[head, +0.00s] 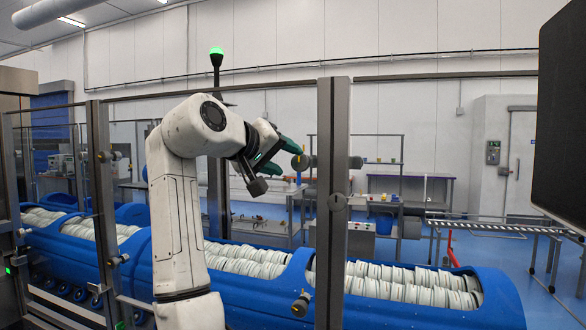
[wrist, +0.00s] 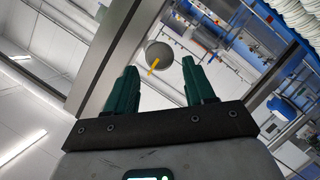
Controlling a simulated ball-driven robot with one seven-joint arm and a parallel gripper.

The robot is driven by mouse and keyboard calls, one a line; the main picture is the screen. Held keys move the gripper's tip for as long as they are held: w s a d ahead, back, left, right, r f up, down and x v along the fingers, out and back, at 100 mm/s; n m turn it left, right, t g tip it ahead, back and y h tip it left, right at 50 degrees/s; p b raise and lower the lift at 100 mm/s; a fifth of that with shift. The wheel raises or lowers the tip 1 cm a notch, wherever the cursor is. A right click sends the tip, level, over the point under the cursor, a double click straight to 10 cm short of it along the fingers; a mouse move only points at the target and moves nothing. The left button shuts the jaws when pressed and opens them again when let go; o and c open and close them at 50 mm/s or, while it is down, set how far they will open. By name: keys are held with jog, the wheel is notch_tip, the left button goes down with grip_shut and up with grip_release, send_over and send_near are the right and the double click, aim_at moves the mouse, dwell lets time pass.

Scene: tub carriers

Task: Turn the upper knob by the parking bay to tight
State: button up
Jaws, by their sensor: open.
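The upper knob (head: 301,162) is a grey round knob with a yellow mark, on the left side of the metal post in the head view. My gripper (head: 289,159) has dark green fingers and is open just left of the knob. In the wrist view the gripper (wrist: 159,68) is empty, and the knob appears between and beyond the fingertips. Whether the fingers reach around it, I cannot tell. No label for tight is readable.
Another dark knob (head: 301,304) sits low by the same metal post (head: 333,240). Glass panels and rails run beside it. Blue tub carriers (head: 420,312) filled with stacked white plates stand along the front. A dark panel (head: 563,115) is at far right.

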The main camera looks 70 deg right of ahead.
jog(key=shift+b+v, duration=0.45)
jog(key=shift+v, duration=2.3)
jog(key=w+a+f+n+t+y, duration=0.1)
jog(key=w+f+n+t, duration=0.15)
jog(key=f, duration=0.75)
jog(key=w+f+n+t, duration=0.1)
jog(key=w+f, duration=0.3)
jog(key=f, duration=0.6)
jog(key=s+a+f+n+t+y, duration=0.1)
jog(key=a+f+n+y, duration=0.15)
jog(key=f, duration=0.85)
jog(key=s+a+f+n+t+y, duration=0.15)
jog(key=a+f, duration=0.25)
jog(key=f, duration=0.8)
jog(key=s+a+f+n+g+y, duration=0.1)
jog(key=s+a+f+y, duration=0.3)
jog(key=s+a+f, duration=0.4)
jog(key=s+a+f+n+g+y, duration=0.1)
jog(key=s+a+f+n+y, duration=0.1)
jog(key=s+a+f+y, duration=0.3)
jog(key=s+a+f, duration=0.4)
jog(key=s+f, duration=0.6)
jog(key=shift+s+a+f, duration=0.2)
jog(key=shift+s+f, duration=0.15)
jog(key=shift+o, duration=0.3)
